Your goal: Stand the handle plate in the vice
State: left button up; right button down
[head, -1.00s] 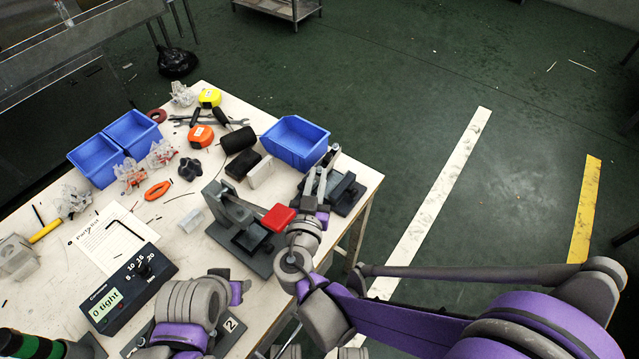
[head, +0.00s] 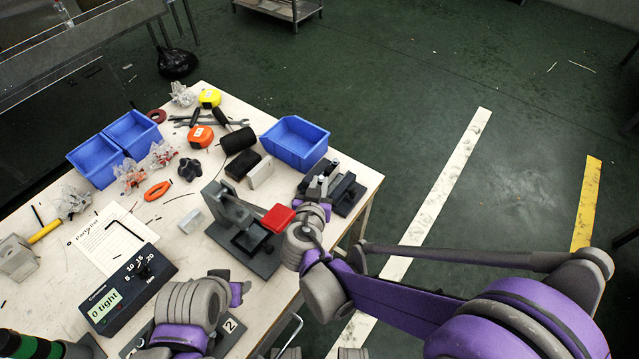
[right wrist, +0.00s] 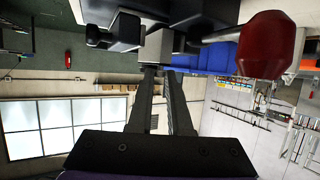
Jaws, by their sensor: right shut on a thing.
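My right gripper (head: 320,187) is at the dark vice (head: 347,193) near the table's right edge. In the right wrist view its two fingers (right wrist: 160,68) are shut on a small grey metal piece, which I take to be the handle plate (right wrist: 160,44). The plate is beside the vice's black jaw (right wrist: 112,32), with more dark metal behind it. I cannot tell whether it is seated between the jaws. In the head view the plate is mostly hidden by the gripper. My left gripper (head: 238,292) is low at the table's front; its fingers cannot be made out.
A grey fixture (head: 268,262) with a red-ended lever (head: 278,217) stands just left of my right gripper. A blue bin (head: 318,150) is behind the vice. A display box (head: 128,288), tape measures, pliers and other blocks crowd the table (head: 190,268).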

jog(key=shift+f, duration=0.25)
jog(key=c, duration=0.8)
grip_release()
jog(key=shift+c, duration=0.2)
